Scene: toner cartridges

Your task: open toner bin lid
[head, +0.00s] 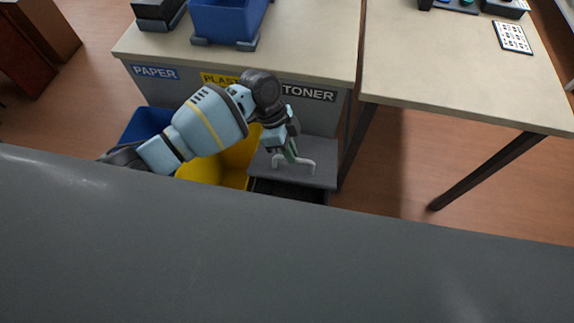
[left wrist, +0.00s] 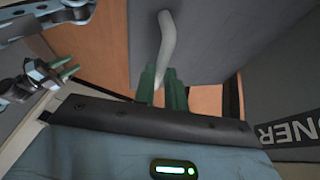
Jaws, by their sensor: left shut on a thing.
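The toner bin's grey lid (head: 322,178) is below the TONER label (head: 308,93) in the head view. Its pale bent handle (head: 306,166) stands on it and shows closer in the left wrist view (left wrist: 166,40). My left gripper (head: 290,154) reaches down over the lid. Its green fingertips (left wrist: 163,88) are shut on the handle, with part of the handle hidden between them. A dark area (head: 288,191) shows below the lid's front edge; I cannot tell how far the lid is raised. My right gripper cannot be made out in the head view.
A yellow bin (head: 237,165) and a blue bin (head: 145,124) stand left of the toner bin. The desk (head: 300,45) overhangs behind. A second table's leg (head: 480,172) is at the right.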

